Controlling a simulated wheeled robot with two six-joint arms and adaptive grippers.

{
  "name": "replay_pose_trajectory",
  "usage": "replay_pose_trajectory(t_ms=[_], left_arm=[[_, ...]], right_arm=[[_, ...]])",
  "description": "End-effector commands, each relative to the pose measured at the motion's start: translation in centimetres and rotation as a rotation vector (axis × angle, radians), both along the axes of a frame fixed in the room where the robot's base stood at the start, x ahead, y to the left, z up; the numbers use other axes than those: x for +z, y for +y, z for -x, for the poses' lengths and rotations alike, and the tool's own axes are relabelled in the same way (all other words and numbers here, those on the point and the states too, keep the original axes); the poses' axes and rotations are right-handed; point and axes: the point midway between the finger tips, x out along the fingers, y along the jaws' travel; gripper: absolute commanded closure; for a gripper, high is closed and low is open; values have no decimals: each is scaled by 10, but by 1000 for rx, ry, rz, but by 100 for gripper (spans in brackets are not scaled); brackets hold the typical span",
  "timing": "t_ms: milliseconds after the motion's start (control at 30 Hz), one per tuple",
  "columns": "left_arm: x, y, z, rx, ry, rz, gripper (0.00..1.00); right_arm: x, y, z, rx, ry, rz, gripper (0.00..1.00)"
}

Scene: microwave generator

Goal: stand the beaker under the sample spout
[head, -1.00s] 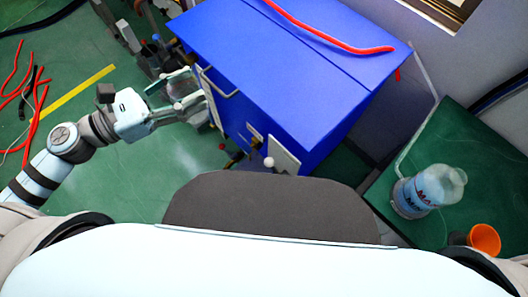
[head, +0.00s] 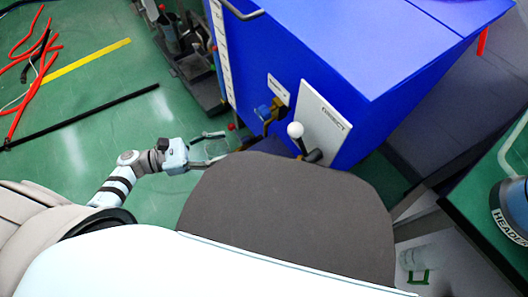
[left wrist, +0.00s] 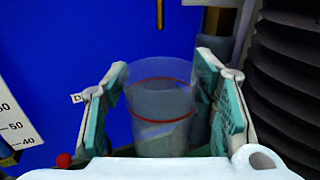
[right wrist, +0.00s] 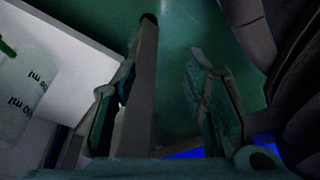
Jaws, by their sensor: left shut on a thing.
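The left gripper (head: 215,148) also shows in the head view, low beside the front of the blue machine (head: 330,60). A thin brass spout (left wrist: 160,14) hangs ahead of and above the beaker in the left wrist view, apart from it. My right gripper (right wrist: 165,100) is open in the right wrist view, with a metal bar visible between its fingers.
A white-knobbed lever (head: 296,131) and a brass valve (head: 270,112) stick out from the machine's front. A clear container (head: 413,260) stands on a white surface at lower right. A labelled bottle (head: 510,210) stands at the right edge.

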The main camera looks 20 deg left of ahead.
Motion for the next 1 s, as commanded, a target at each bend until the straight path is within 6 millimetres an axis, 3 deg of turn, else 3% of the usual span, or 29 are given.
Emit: replay_pose_trajectory(t_ms=[100,200,333,533,700,1000], left_arm=[[3,-42,-22,0,-5,7,80],[2,-70,-37,1,-3,5,80],[1,-92,-49,1,0,2,80],[0,-113,-60,2,1,3,80],[-31,-111,-59,1,2,0,80],[-34,-110,-58,2,1,0,80]], right_arm=[[1,0,0,0,0,0,60],[2,0,-1,2,2,1,60],[4,1,-3,5,3,1,60],[3,1,-2,7,12,1,60],[31,5,-18,38,25,9,60],[44,6,-20,45,37,11,60]])
